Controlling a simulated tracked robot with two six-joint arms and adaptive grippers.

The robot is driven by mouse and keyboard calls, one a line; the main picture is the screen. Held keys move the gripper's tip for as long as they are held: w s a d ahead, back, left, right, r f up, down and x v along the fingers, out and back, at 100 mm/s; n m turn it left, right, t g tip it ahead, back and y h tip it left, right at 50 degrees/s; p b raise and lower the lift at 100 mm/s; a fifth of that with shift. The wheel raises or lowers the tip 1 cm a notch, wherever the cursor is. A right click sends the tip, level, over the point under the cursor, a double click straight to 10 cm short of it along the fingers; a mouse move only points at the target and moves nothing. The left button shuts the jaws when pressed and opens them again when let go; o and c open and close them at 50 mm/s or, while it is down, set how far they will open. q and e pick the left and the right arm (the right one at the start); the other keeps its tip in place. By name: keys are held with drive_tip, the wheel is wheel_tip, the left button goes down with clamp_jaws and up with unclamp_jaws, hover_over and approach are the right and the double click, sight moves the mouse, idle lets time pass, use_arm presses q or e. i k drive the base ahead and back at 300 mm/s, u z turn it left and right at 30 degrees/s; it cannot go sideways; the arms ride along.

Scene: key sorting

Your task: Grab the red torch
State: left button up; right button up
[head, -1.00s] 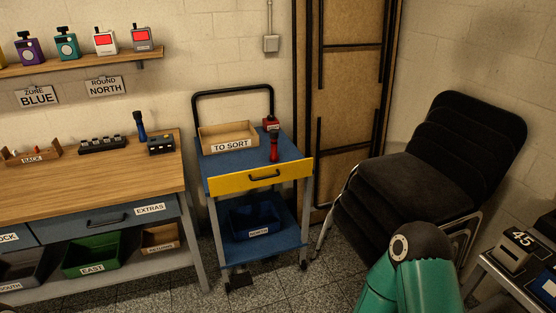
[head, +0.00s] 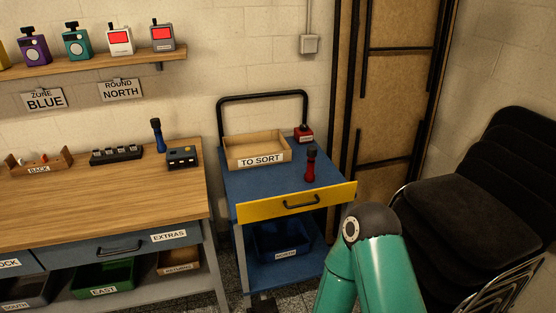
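The red torch (head: 310,166) stands upright on the blue top of the cart (head: 262,190), near its right side, with its black head up. It is right of the wooden "TO SORT" tray (head: 282,158) and in front of a small red box (head: 304,133). A green arm link of mine with a dark joint shows at the lower right, in front of the cart's right corner. Neither of my grippers is in view.
The cart has a yellow drawer front (head: 290,203) and a blue "NORTH" bin (head: 283,240) below. A wooden workbench (head: 110,205) at left holds a blue torch (head: 158,136) and a dark box (head: 183,157). Stacked black chairs (head: 480,200) stand at right.

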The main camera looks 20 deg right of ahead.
sight(309, 177)
drive_tip(key=z, duration=0.05)
drive_tip(key=i, duration=0.9)
drive_tip(key=z, duration=0.45)
